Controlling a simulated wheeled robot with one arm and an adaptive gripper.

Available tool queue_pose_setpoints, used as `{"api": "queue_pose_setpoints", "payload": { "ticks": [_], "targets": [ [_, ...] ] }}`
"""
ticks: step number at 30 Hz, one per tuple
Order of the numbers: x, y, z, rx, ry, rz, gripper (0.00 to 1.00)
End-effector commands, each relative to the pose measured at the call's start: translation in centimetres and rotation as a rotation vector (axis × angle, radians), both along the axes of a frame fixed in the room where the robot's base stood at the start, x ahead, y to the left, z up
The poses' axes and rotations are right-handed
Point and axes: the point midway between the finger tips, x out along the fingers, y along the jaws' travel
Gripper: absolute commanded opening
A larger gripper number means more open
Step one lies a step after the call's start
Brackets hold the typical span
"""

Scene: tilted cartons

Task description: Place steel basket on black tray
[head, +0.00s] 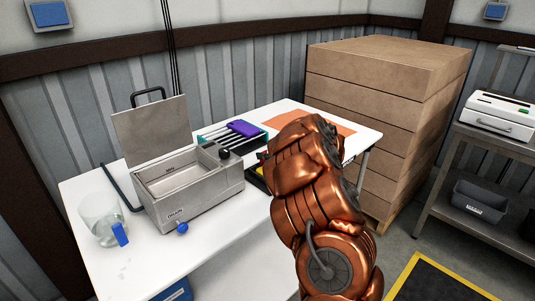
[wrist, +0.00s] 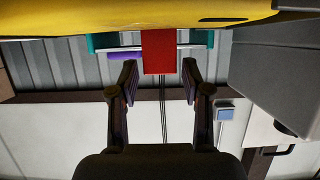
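A black tray-like object (head: 256,183) with a yellow part shows beside the steel bath in the head view, mostly hidden behind my copper arm. I cannot make out a separate steel basket. In the wrist view my gripper (wrist: 159,68) is open. Its fingers stand on either side of a red block-like piece (wrist: 159,50), with a small gap at each side. A large yellow surface (wrist: 130,14) fills the top of that view, close to the red piece. In the head view the gripper is hidden behind my arm.
An open steel bath (head: 205,195) with a raised lid (head: 150,130) stands on the white table (head: 90,190). A clear jug (head: 97,222) is left of it. A rack (head: 248,143) with a purple item (head: 243,128) and an orange mat (head: 335,124) lie behind.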

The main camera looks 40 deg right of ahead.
Motion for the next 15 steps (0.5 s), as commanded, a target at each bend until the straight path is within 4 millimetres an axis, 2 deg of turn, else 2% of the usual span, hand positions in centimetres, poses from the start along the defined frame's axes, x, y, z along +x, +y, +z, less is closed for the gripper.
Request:
{"api": "queue_pose_setpoints", "payload": {
  "ticks": [3,15],
  "targets": [
    [-0.01,-0.01,0.0,0.0,0.0,0.0,0.62],
    [-0.25,-0.05,0.36,-0.001,0.0,-0.001,0.62]
  ]
}}
